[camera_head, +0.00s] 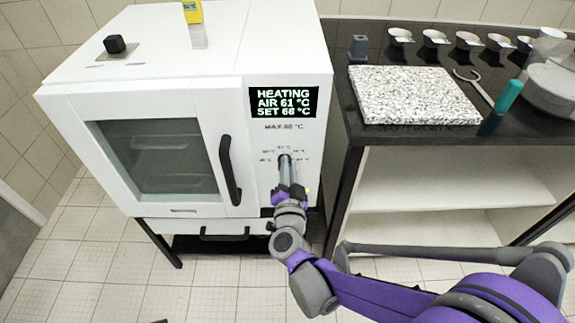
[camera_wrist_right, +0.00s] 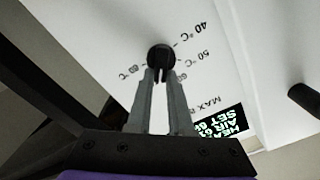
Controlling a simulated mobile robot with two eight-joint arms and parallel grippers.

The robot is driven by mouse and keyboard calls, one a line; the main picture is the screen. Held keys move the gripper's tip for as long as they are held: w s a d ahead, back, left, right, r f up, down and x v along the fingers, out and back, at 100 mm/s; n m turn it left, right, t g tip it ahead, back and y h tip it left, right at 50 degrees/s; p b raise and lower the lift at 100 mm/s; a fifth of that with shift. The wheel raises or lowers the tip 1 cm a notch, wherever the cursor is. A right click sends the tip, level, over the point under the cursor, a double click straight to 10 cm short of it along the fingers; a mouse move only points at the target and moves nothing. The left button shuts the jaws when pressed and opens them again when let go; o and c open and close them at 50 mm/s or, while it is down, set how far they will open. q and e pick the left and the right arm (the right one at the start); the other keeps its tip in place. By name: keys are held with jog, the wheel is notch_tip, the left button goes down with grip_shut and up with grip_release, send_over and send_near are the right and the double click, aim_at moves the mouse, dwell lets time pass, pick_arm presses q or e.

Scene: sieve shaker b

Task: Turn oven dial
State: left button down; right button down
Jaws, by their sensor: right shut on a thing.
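The white oven (camera_head: 150,90) stands at the left with its glass door closed. Its black dial (camera_wrist_right: 160,55) sits on the front panel among printed temperature marks. In the head view the dial is mostly hidden behind my right gripper (camera_head: 287,172). In the wrist view my right gripper (camera_wrist_right: 161,78) is shut on the dial, one finger on each side. The lit display (camera_head: 283,102) reads HEATING, with an air line of about 61 °C and a set line that looks like 68 °C. My left gripper is not in view.
The black door handle (camera_head: 229,170) is just left of my right gripper. A dark bench (camera_head: 352,112) stands close on the right, with a speckled slab (camera_head: 412,94), several small metal cups and a green-handled tool (camera_head: 508,97). Tiled floor is open in front.

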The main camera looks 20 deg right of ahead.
jog(key=shift+w+d+m, duration=0.1)
jog(key=shift+m, duration=1)
jog(key=c, duration=0.8)
grip_release()
jog(key=shift+f, duration=0.1)
